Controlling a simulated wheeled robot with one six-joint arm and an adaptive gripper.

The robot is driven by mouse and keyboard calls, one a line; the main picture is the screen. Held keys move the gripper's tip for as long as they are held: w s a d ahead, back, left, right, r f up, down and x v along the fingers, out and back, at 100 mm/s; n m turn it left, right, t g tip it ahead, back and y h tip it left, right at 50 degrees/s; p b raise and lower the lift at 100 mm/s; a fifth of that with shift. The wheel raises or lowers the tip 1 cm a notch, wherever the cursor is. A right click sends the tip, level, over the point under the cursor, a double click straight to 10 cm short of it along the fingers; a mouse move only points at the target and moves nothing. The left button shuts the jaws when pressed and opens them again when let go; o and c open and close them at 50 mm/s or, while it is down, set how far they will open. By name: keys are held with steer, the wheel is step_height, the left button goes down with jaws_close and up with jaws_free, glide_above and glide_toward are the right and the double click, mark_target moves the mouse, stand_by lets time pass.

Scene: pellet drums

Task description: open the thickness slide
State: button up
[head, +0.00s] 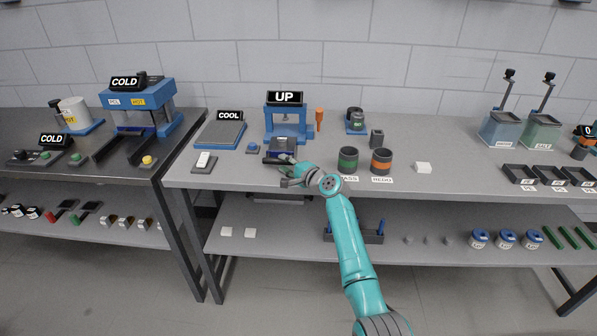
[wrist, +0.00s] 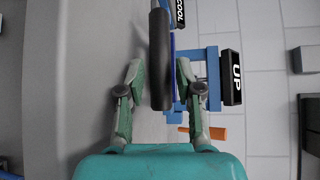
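The thickness slide (head: 283,145) appears to be the dark blue block in front of the blue frame marked UP (head: 287,119). A dark bar handle (head: 276,161) shows at its near side. In the wrist view the dark round bar (wrist: 160,60) runs between my fingers, with a strip of blue behind it. My gripper (wrist: 160,70) is open, one finger on each side of the bar, with a small gap visible on both sides. In the head view my gripper (head: 281,172) is at the bench's front edge, right by the handle, and covers part of this area.
A grey plate marked COOL (head: 220,134) lies to the left, with a white block (head: 203,160) in front. An orange-handled tool (head: 319,118) stands right of the frame. The green-banded cup (head: 348,160) and orange-banded cup (head: 381,162) stand close to the right of my wrist.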

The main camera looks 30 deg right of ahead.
steer(key=v, duration=1)
steer(key=shift+s, duration=0.25)
steer(key=shift+a, duration=0.15)
